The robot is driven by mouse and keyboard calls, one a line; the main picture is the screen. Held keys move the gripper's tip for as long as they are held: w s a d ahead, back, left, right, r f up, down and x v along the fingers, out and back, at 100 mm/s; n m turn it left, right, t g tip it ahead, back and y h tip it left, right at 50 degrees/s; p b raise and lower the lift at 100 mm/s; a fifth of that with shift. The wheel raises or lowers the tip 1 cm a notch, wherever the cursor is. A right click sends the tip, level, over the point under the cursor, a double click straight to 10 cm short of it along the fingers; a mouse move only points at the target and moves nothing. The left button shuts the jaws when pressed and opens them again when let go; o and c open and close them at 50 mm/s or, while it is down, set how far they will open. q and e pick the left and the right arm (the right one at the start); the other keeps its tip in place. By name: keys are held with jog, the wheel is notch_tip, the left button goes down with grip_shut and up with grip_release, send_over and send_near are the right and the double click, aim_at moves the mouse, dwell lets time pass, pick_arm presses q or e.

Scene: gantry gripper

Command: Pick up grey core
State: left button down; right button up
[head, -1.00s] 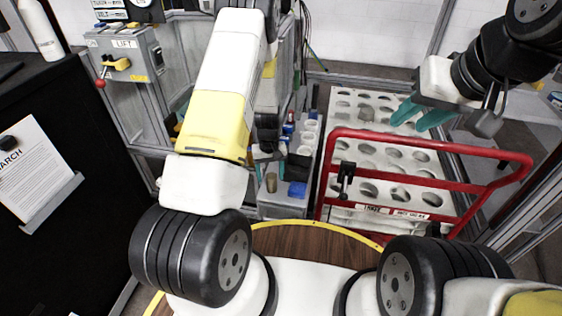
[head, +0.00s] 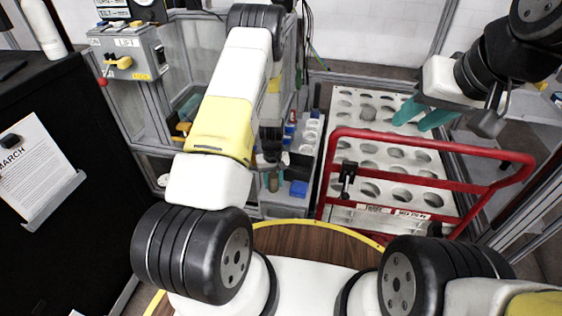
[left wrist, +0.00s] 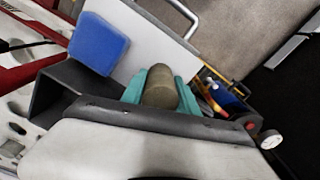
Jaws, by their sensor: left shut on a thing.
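A grey-brown cylindrical core (left wrist: 161,92) stands between the two teal fingers of my left gripper (left wrist: 163,80) in the left wrist view, with a finger against each side. The left gripper is shut on it. In the head view the core (head: 273,182) shows below my left wrist, beside a blue block (head: 299,188); my left fingers are mostly hidden there. I cannot tell whether the core touches the surface under it. My right gripper (head: 424,114) is open and empty, its teal fingers apart above the white rack (head: 380,151).
A red tube frame (head: 430,143) stands in front of the rack. A lift control box (head: 127,55) is at the left. The blue block (left wrist: 98,43) is close to my left gripper.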

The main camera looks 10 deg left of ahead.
aim_at(272, 177)
pick_arm(q)
jog(key=c, duration=2.2)
grip_release()
jog(key=shift+r, duration=0.1)
jog(key=c, duration=2.2)
grip_release()
jog(key=shift+r, duration=0.5)
jog(key=c, duration=2.2)
grip_release()
notch_tip(272, 177, up, 2)
jog(key=shift+r, duration=0.1)
jog(key=c, duration=2.2)
grip_release()
jog(key=shift+s+r, duration=0.15)
jog(key=shift+s, duration=0.45)
jog(key=c, duration=2.2)
grip_release()
jog(key=s, duration=0.5)
jog(key=s+a+r, duration=0.1)
jog(key=s, duration=0.3)
jog(key=s+a, duration=0.1)
jog(key=s, duration=0.4)
jog(key=shift+s+r, duration=0.15)
jog(key=shift+s, duration=0.2)
jog(key=c, duration=2.2)
grip_release()
